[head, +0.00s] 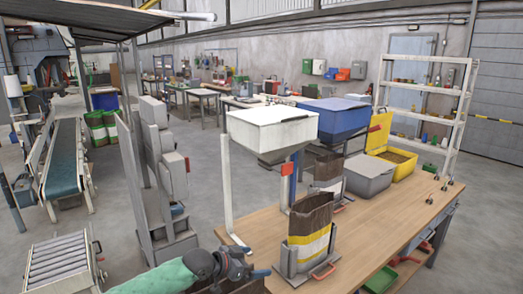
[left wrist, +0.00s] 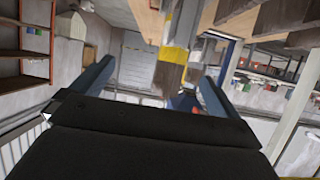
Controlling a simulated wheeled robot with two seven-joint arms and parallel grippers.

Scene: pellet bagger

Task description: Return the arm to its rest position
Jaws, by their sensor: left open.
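My left arm comes in at the bottom of the head view, in a green sleeve. Its dark left gripper (head: 257,273) is low at the table's front left edge, left of the near bag. In the left wrist view the two blue-grey fingers of the left gripper (left wrist: 154,88) are spread apart, and nothing is seen held between them. A brown, white and yellow bag (head: 311,238) stands upright and open-topped in a grey holder on the table. My right gripper is not in view.
The wooden table (head: 375,222) carries a white hopper (head: 270,130), a blue hopper (head: 335,115), a second bag (head: 327,172), a grey bin (head: 369,178) and a yellow bin (head: 398,160). A roller conveyor (head: 60,262) and grey cabinets stand left. Open floor lies between.

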